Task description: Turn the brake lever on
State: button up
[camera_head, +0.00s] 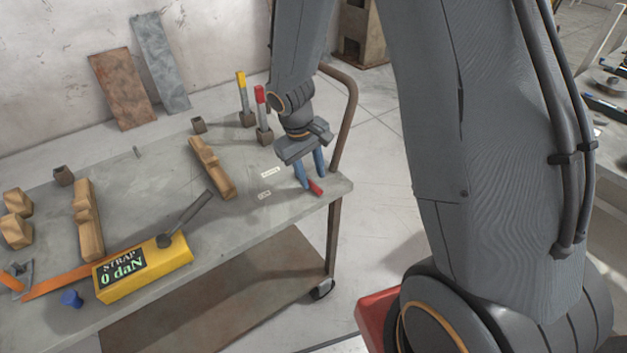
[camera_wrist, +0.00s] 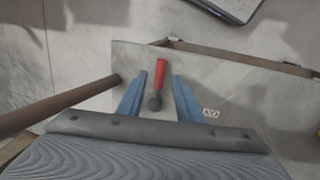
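A small lever with a red handle (camera_head: 316,187) lies at the right corner of the grey table, near two white labels (camera_head: 267,172). The wrist view shows its red handle (camera_wrist: 160,67) and dark round pivot (camera_wrist: 155,103), with one label (camera_wrist: 210,113) to the right reading like "ON". My gripper (camera_head: 313,180) is above this corner, pointing down, with its blue fingers apart. In the wrist view the gripper (camera_wrist: 167,76) has one finger on each side of the lever. The left finger looks close to the handle; I cannot tell whether it touches.
Upright yellow-topped (camera_head: 242,95) and red-topped (camera_head: 262,115) levers stand on blocks behind my gripper. A brown rail (camera_head: 346,120) curves up beside the table's right end. A yellow strap gauge (camera_head: 150,268) reading 0 daN and wooden blocks (camera_head: 211,167) lie further left.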

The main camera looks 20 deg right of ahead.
aim_at(314, 185)
jog(key=shift+w+d+f, duration=0.1)
jog(key=shift+d+f, duration=0.05)
jog(key=shift+f, duration=0.65)
jog(key=shift+d+f, duration=0.15)
jog(key=shift+f, duration=0.6)
grip_shut()
